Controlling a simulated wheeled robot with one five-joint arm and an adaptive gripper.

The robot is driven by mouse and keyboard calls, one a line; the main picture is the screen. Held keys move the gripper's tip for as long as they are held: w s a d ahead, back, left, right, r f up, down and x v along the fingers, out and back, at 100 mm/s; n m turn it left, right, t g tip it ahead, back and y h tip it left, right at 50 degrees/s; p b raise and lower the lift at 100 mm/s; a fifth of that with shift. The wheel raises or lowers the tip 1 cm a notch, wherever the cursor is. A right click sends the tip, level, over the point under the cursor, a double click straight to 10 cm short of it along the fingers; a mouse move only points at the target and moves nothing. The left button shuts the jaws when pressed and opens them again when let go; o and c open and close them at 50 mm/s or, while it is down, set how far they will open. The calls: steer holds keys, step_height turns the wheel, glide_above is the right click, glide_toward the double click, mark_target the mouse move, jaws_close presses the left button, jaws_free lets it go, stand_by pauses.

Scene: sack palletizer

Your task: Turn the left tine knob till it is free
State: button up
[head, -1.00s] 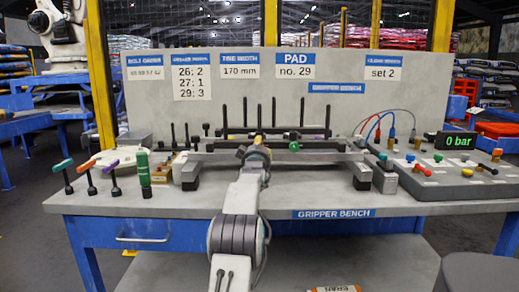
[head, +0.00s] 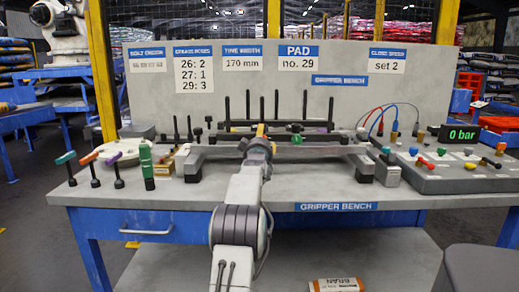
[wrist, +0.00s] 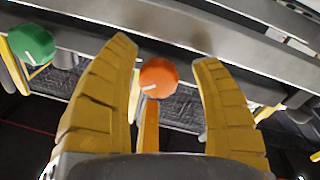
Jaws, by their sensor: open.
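An orange knob (wrist: 158,78) with a white mark sits between the two yellow fingers of my gripper (wrist: 165,50) in the wrist view. The fingers are open, with a gap on each side of the knob. A green knob (wrist: 31,44) with a white mark is at the left of that view, outside the fingers. In the head view the green knob (head: 296,140) is on the front of the grey beam assembly (head: 325,150), right of my gripper (head: 260,131). The orange knob is hidden behind my arm there.
Handled tools (head: 92,168) and a green cylinder (head: 146,166) stand at the bench's left. A grey control panel (head: 450,175) with coloured knobs and a 0 bar display (head: 461,134) is at the right. The bench's front strip is mostly clear.

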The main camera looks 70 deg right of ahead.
steer(key=v, duration=1.1)
steer(key=shift+a, duration=0.3)
steer(key=shift+s, duration=0.1)
steer(key=shift+f, duration=0.1)
